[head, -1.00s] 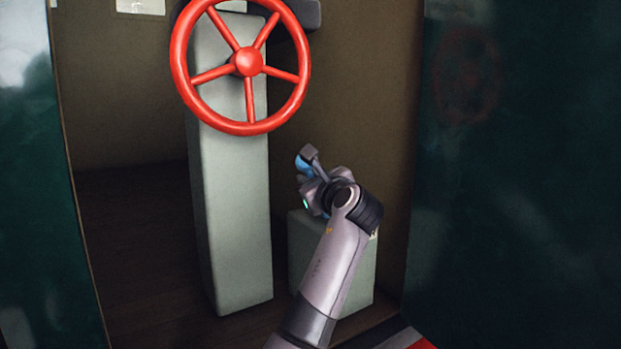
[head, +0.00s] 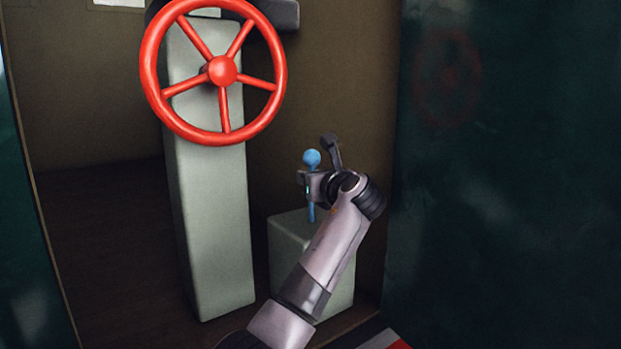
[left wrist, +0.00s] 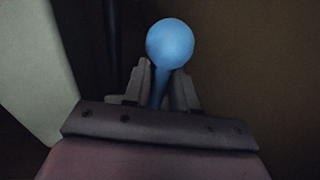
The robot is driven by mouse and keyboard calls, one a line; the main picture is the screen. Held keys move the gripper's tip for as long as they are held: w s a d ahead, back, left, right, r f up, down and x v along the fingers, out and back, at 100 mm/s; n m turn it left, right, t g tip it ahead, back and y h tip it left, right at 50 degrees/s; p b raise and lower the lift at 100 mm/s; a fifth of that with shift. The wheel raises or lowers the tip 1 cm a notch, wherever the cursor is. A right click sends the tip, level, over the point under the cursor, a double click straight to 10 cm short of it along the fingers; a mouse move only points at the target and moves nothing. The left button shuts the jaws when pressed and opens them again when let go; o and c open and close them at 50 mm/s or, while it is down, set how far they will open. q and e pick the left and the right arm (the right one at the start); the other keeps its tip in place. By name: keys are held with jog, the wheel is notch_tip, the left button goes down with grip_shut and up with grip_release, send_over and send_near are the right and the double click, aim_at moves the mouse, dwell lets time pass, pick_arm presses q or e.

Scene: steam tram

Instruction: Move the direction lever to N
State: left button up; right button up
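The direction lever (head: 311,158) has a round blue knob on a thin blue stick and rises from the top of a low grey-green box (head: 287,250). It stands about upright. My left gripper (head: 307,185) is at the stick, just below the knob. In the left wrist view, the lever's blue knob (left wrist: 170,43) shows above the fingers, and the stick runs down between the two fingertips of the left gripper (left wrist: 160,88), which close in on both sides. No N mark is readable, and my arm hides part of the box. My right gripper is not in view.
A red handwheel (head: 222,71) on a tall grey-green column (head: 212,220) stands to the left of the box. A brown wall (head: 350,80) is behind, and a dark green glossy panel (head: 510,200) is on the right. Dark floor is open at the left.

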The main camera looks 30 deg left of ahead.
pick_arm(q)
jog(key=shift+o, duration=0.6)
jog(key=shift+d, duration=0.1)
jog(key=b+v, duration=0.1)
jog(key=v, duration=0.6)
jog(key=shift+d+f, duration=0.1)
